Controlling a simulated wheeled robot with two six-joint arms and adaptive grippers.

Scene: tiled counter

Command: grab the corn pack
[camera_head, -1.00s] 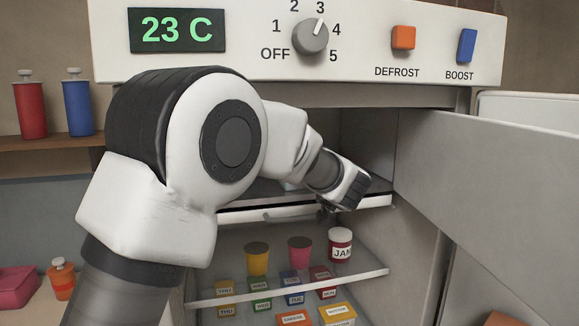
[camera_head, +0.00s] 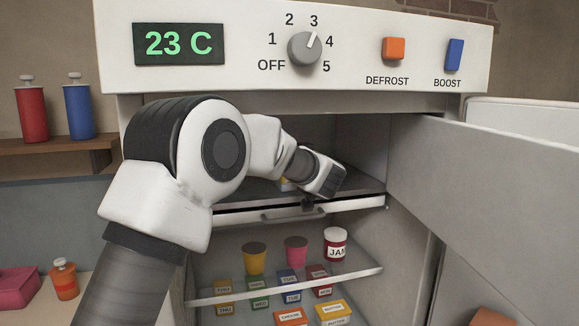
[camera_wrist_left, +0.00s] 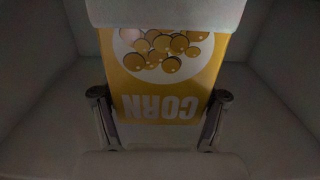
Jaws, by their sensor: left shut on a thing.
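The corn pack (camera_wrist_left: 160,80) fills the middle of the left wrist view. It is yellow, with a white circle of corn kernels and the word CORN upside down. A pale shape covers its top edge there. My left gripper (camera_wrist_left: 160,97) is shut on it, with one finger at each side. In the head view my left forearm reaches into the open upper compartment (camera_head: 350,165). My right gripper is in neither view.
The open door (camera_head: 480,180) stands at the right. A drawer-like front with a handle (camera_head: 290,213) lies under the compartment. A shelf (camera_head: 350,276) below holds a JAM jar (camera_head: 335,243), yellow and pink cups and small labelled boxes. A control panel (camera_head: 350,75) is above.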

